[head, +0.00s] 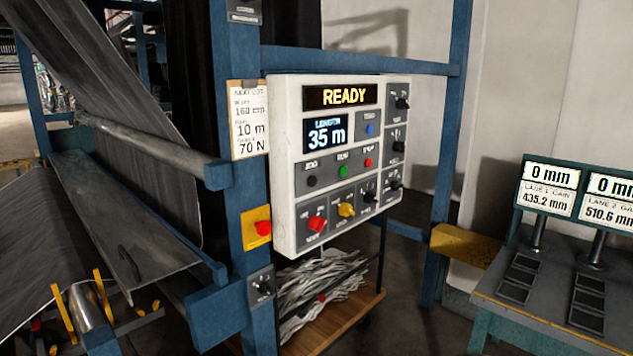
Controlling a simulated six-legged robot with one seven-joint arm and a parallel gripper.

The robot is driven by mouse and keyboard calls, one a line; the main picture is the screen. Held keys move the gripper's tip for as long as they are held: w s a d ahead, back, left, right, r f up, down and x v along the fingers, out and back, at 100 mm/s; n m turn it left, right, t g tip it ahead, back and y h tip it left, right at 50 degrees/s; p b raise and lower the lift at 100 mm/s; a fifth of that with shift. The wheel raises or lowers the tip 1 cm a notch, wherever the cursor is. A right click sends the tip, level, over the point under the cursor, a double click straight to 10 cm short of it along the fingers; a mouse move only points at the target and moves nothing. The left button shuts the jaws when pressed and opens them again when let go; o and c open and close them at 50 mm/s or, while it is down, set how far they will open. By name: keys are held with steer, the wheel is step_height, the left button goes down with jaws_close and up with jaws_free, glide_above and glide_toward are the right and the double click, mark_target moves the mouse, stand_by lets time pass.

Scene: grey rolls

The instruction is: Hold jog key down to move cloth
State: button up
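A white control panel (285,215) is fixed to a blue frame. Its top display (340,96) reads READY and the display below it reads LENGTH 35 m (325,133). A black key (311,181), under a small label that appears to read JOG, sits left of a green button (343,171) and a red button (368,162). Grey cloth (110,75) runs down at the left past a roller, and more dark grey cloth (35,240) lies at the lower left. My gripper is not in view.
A red knob on a yellow plate (263,227) is on the blue post (235,180). A paper card (249,120) shows 160 mm, 10 m and 70 N. A cart with shredded strips (320,285) stands below the panel. A bench with gauges (560,270) is at right.

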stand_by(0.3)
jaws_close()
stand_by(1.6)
